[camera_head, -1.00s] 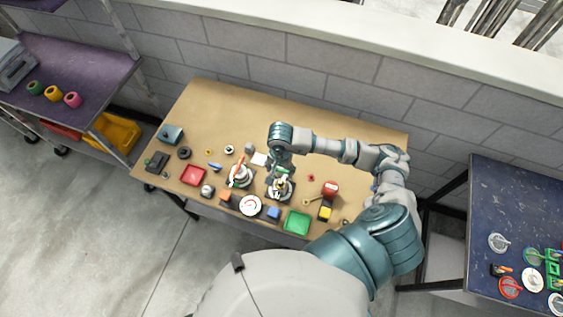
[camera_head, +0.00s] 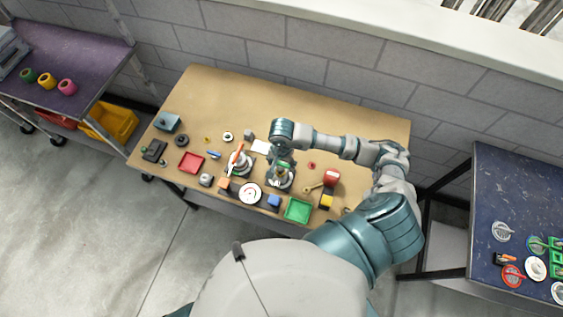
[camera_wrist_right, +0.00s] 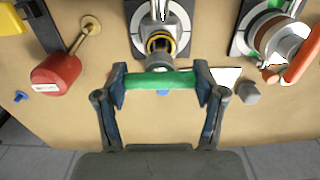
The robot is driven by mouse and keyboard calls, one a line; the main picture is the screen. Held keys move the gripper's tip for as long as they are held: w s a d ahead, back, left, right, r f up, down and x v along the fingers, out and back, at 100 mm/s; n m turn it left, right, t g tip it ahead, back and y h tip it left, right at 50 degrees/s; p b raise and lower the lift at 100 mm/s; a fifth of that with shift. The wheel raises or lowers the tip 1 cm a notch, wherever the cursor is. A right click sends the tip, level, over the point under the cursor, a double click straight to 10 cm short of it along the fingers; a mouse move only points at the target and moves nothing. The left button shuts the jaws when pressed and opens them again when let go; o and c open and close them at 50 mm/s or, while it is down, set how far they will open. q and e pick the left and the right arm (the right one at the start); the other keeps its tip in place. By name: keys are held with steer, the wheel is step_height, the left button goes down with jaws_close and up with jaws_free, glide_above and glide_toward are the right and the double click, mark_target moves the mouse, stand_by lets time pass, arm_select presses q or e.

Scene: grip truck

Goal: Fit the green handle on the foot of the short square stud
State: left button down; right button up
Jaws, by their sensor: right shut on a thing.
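The green handle (camera_wrist_right: 175,80) lies crosswise between the fingertips of my right gripper (camera_wrist_right: 160,88) in the right wrist view. The fingers are shut on its two ends. Just beyond its middle is a grey fitting with a yellow ring (camera_wrist_right: 160,44), on a dark plate with a pale round base (camera_wrist_right: 180,28). I cannot tell whether the handle touches this fitting, nor make out a square stud. In the head view my right gripper (camera_head: 281,166) is over this station, partly hiding it. My left gripper is not in view.
A second station with an orange lever (camera_head: 236,161) stands close to the left in the head view. A red-headed tool (camera_head: 331,178), a green tray (camera_head: 298,210) and a red tray (camera_head: 191,162) lie nearby. The table's back (camera_head: 250,95) is clear.

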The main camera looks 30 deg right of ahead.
steer(key=shift+a+r, duration=0.1)
steer(key=shift+a, duration=0.15)
steer(key=shift+d, duration=0.15)
stand_by(0.5)
steer(key=shift+a+r+b, duration=0.1)
steer(key=shift+a+b, duration=0.1)
steer(key=shift+b, duration=0.35)
stand_by(0.4)
steer(key=shift+d+f+b, duration=0.1)
steer(key=shift+f+b, duration=0.45)
steer(key=shift+b, duration=0.15)
steer(key=shift+f+b, duration=0.2)
steer(key=shift+b, duration=0.1)
steer(key=shift+s+f+b, duration=0.1)
steer(key=shift+f+b, duration=0.2)
steer(key=shift+b, duration=0.05)
